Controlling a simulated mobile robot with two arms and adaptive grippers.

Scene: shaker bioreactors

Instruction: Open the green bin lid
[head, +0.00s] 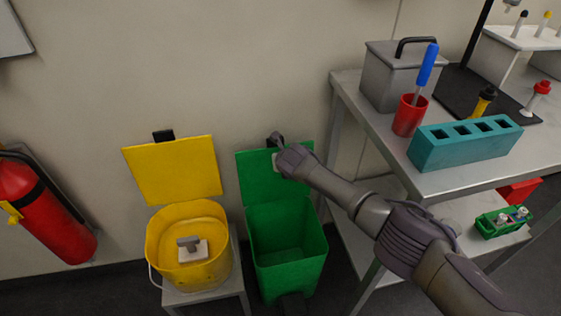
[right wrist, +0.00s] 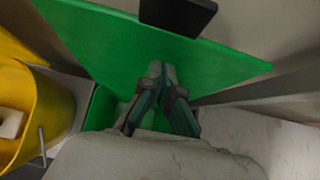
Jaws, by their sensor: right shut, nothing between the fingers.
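The green bin (head: 287,245) stands on the floor, and its inside shows from above. Its green lid (head: 258,185) is raised and stands upright at the back, near the wall. A black handle (right wrist: 178,14) sits on the lid's top edge. My right arm reaches in from the right, with its hand in front of the lid's upper part. In the right wrist view my right gripper (right wrist: 160,72) is shut and empty, its fingertips close to the lid's face; I cannot tell whether they touch. My left gripper is not in view.
A yellow bin (head: 160,240) with a raised lid (head: 172,170) stands on a small stand just left. A metal table (head: 440,180) on the right carries a teal rack (head: 462,147) and a red cup (head: 408,118). A fire extinguisher (head: 45,210) is at far left.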

